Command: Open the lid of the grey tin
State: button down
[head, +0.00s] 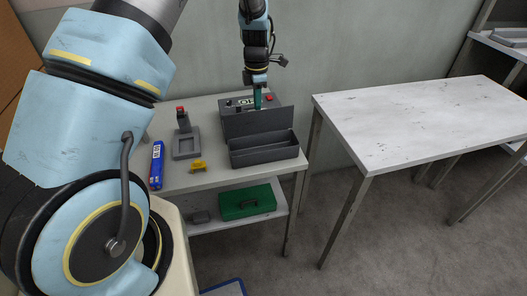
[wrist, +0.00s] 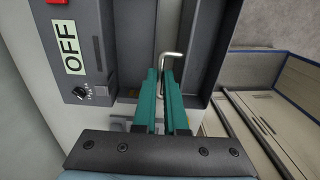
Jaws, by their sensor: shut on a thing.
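The grey tin (head: 265,156) stands on the near table with its inside showing in the head view. Its lid (head: 252,122) is raised, standing roughly upright along the back edge. In the wrist view the tin and lid appear as dark grey panels, with the tin at upper right (wrist: 213,45). My gripper (head: 257,104) is at the lid's top edge, pointing down. In the wrist view its teal fingers (wrist: 166,88) are shut on a bent metal handle (wrist: 171,57). The fingers hide part of the handle, and its join to the lid is unclear.
A control box (head: 237,104) marked OFF stands close behind the lid. A grey fixture (head: 186,147), a blue labelled box (head: 157,165) and a yellow part (head: 198,167) are left of the tin. A green case (head: 248,201) sits on the lower shelf. The right table (head: 420,120) is bare.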

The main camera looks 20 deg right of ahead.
jog(key=shift+w+f, duration=0.25)
jog(key=shift+w, duration=0.35)
jog(key=c, duration=1.2)
grip_release()
jog(key=shift+c, duration=0.2)
notch_tip(320, 180, up, 8)
jog(key=p, duration=0.3)
